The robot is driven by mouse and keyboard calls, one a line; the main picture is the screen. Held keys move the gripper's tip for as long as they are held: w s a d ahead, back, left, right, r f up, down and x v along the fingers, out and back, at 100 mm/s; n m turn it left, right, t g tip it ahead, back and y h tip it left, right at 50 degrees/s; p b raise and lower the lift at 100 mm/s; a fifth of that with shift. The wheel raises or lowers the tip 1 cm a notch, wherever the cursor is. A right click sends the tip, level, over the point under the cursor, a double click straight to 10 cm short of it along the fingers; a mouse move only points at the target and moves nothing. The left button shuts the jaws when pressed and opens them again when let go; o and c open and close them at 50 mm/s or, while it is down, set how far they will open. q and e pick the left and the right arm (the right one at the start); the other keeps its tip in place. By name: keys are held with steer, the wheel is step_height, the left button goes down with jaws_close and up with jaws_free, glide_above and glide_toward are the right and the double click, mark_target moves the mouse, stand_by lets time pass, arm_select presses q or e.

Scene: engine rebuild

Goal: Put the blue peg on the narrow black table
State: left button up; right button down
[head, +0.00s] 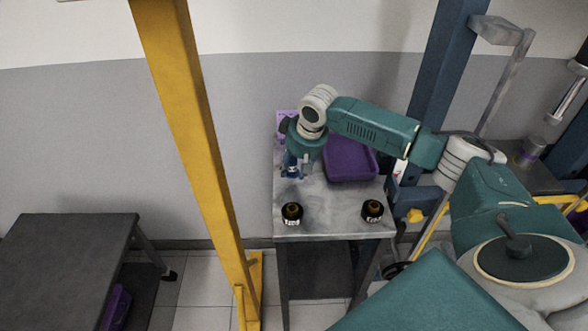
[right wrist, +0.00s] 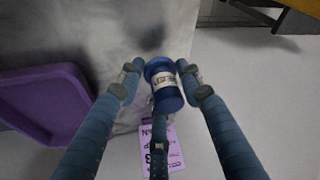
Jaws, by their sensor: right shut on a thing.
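The blue peg (right wrist: 165,85), a cylinder with a white label band, is between the fingers of my right gripper (right wrist: 165,83) in the right wrist view. In the head view my right gripper (head: 291,170) is shut on it, pointing down over the left part of a grey-topped table (head: 332,200); fingers and peg are hard to separate there. A low, dark, nearly black table (head: 65,245) stands at the left of the head view, its top bare. I cannot tell its full length, as the frame cuts it off. My left gripper is not in view.
A yellow post (head: 190,120) rises between the two tables. A purple tray (head: 349,160) and two dark labelled jars (head: 292,213) (head: 372,210) are on the grey table. A purple printed card (head: 285,117) is behind my gripper. A blue post (head: 440,75) stands at right.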

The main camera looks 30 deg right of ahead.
mark_target(296, 170)
steer(key=shift+x, duration=0.9)
steer(key=shift+s, duration=0.15)
steer(key=shift+s+f, duration=0.1)
steer(key=shift+f, duration=0.5)
steer(key=c, duration=1.1)
jaws_free()
